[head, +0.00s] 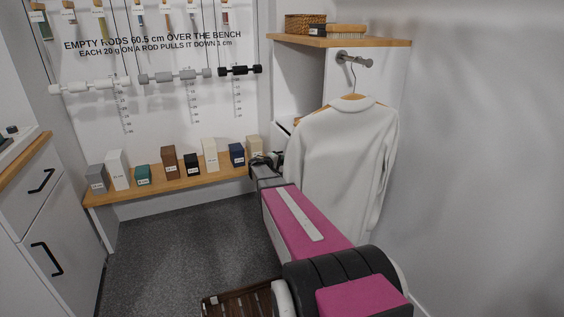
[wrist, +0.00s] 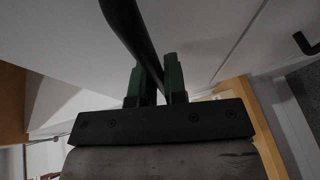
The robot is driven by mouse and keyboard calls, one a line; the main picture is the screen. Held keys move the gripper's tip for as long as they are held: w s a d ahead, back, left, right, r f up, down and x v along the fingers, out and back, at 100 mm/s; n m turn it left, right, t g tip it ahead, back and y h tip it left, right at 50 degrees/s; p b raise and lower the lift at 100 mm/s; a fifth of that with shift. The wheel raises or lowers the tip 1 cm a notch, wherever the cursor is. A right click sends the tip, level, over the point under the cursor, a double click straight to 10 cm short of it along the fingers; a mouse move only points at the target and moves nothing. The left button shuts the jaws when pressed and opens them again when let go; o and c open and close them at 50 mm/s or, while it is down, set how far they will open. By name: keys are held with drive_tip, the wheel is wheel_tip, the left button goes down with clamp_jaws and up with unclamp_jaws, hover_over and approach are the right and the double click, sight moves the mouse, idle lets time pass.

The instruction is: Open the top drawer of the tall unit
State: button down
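The tall unit (head: 298,82) is white with a wooden top and stands at the back right in the head view. A white garment on a hanger hides much of it, including most of its drawer fronts. My gripper (head: 268,160) is at the unit's front, low beside the garment. In the wrist view my gripper's green fingers (wrist: 158,84) stand on either side of a black bar handle (wrist: 130,28), with little gap, and look shut on it. The handle runs along a white front (wrist: 205,25). I cannot tell which drawer it belongs to.
A wooden bench (head: 180,188) with several small blocks lies left of the gripper. A white cabinet (head: 55,215) stands at far left.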

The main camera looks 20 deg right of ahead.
drive_tip(key=s+a, duration=0.1)
drive_tip(key=a, duration=2.7)
drive_tip(key=c, duration=1.2)
unclamp_jaws()
drive_tip(key=shift+a, duration=0.15)
drive_tip(key=v, duration=1)
drive_tip(key=shift+s+a+r, duration=0.1)
drive_tip(key=shift+a+r, duration=0.05)
drive_tip(key=shift+a, duration=0.15)
drive_tip(key=shift+a, duration=0.1)
